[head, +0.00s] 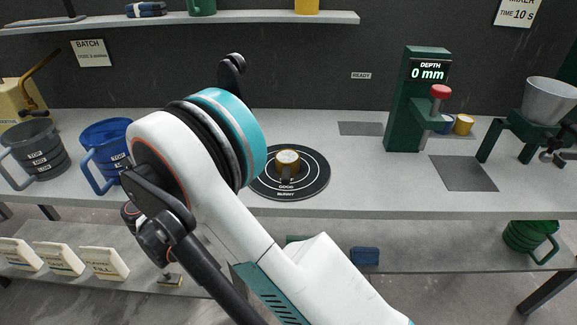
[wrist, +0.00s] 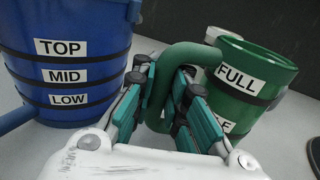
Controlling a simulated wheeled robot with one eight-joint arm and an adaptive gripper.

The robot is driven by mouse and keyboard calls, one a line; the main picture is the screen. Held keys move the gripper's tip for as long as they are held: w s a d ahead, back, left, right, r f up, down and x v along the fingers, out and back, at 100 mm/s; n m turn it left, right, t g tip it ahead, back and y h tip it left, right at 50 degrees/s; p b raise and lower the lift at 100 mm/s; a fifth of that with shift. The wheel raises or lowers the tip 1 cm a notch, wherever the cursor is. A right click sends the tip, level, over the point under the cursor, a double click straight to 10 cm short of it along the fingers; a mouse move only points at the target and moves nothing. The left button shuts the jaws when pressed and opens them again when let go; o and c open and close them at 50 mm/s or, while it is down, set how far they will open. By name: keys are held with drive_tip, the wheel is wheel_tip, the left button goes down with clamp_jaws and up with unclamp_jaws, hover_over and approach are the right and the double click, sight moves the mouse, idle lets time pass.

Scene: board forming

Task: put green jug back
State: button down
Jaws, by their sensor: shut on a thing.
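The green jug (wrist: 248,75), with a FULL label and dark bands, is at the right of the wrist view. Its curved green handle points toward me. My gripper (wrist: 166,88) is shut on that handle, one teal finger on each side. I cannot tell whether the jug's base touches the bench. In the head view my arm hides this jug and my gripper. Another green jug (head: 530,238) shows on the lower shelf at the right.
A blue jug (wrist: 68,65) with TOP, MID and LOW labels stands close left of my gripper; it also shows in the head view (head: 107,142). A grey jug (head: 36,152) stands farther left.

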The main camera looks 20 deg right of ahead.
drive_tip(key=shift+f, duration=0.45)
idle(0.4)
drive_tip(key=c, duration=1.5)
unclamp_jaws()
drive_tip(key=s, duration=1.2)
